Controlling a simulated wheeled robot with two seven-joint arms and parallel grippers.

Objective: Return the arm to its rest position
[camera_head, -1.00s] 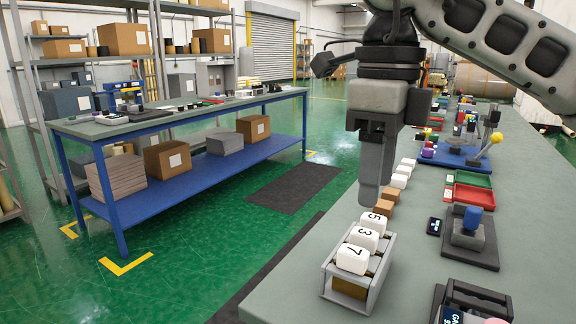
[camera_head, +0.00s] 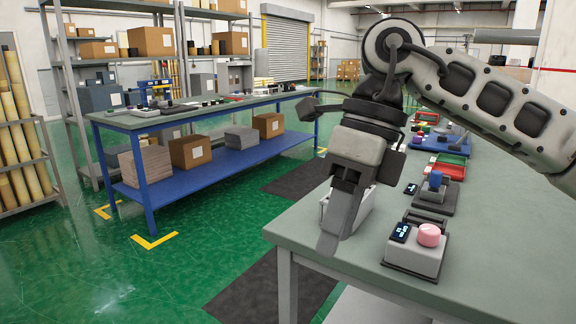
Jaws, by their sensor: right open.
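My right arm comes in from the right, and its open gripper (camera_head: 328,245) hangs over the front left part of the grey-green workbench (camera_head: 490,270). Its fingers point down and overlap in this view. Nothing shows between them. Behind the gripper, a small light rack (camera_head: 362,212) on the bench is mostly hidden, and its numbered blocks cannot be made out. My left gripper is not in view.
Beside the gripper stand a device with a pink knob (camera_head: 429,234) and one with a blue knob (camera_head: 435,180). Red and green trays (camera_head: 447,166) lie farther back. A blue-framed table (camera_head: 200,112) stands across the green floor. The bench's front right top is clear.

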